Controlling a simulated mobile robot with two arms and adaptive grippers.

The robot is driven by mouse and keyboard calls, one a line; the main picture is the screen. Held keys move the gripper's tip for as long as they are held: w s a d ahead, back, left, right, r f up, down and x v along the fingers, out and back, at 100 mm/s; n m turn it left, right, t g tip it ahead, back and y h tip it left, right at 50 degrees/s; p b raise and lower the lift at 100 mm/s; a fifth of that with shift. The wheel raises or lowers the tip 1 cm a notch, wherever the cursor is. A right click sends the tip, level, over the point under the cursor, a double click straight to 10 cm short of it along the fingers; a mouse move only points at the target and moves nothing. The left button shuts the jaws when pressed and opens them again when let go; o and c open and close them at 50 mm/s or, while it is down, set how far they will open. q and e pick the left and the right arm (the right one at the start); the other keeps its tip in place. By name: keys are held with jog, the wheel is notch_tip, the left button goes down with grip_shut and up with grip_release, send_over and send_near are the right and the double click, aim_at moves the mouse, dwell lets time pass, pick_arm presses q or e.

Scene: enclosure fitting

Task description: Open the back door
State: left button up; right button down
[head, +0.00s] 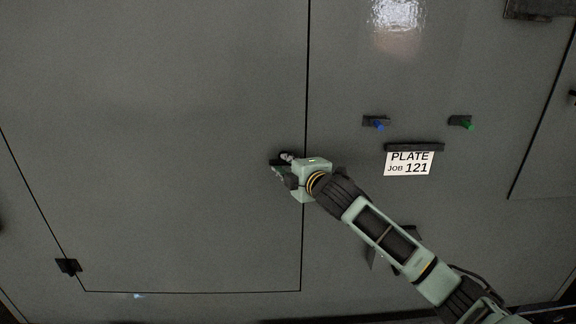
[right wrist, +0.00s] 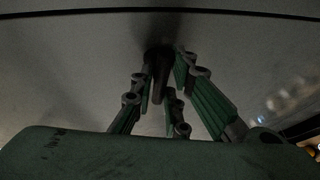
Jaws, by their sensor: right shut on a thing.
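The back door (head: 170,140) is a large grey panel at left in the head view, outlined by thin dark seams. It looks closed, flush with the wall around it. A dark handle (head: 276,162) sits near its right seam, mostly hidden by my right gripper (head: 284,166). In the right wrist view the dark handle (right wrist: 160,75) stands out from the grey surface between the green fingers of my right gripper (right wrist: 160,85), which is shut on it. My left gripper is not in view.
A hinge (head: 68,266) sits at the door's lower left. Right of the door are a blue peg (head: 378,125), a green peg (head: 467,125) and a sign (head: 409,163) reading "PLATE JOB 121" under a dark bar. Another seam (head: 540,120) runs at far right.

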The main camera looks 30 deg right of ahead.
jog(key=shift+f+m+t+h+b, duration=0.2)
jog(key=shift+m+t+b, duration=0.7)
jog(key=shift+m+b, duration=1.15)
jog(key=shift+f+m+t+h+b, duration=0.1)
jog(key=shift+f+m+t+b, duration=0.2)
jog(key=shift+m+t+b, duration=1.15)
jog(key=shift+m+g+b, duration=0.3)
jog(key=shift+g+b, duration=0.25)
jog(key=shift+b, duration=0.35)
jog(key=c, duration=1.7)
grip_release()
jog(key=shift+r, duration=0.1)
jog(key=s, duration=0.4)
jog(key=s+a+f, duration=0.1)
jog(key=s, duration=0.6)
jog(key=shift+s+a+f, duration=0.35)
jog(key=shift+s, duration=0.05)
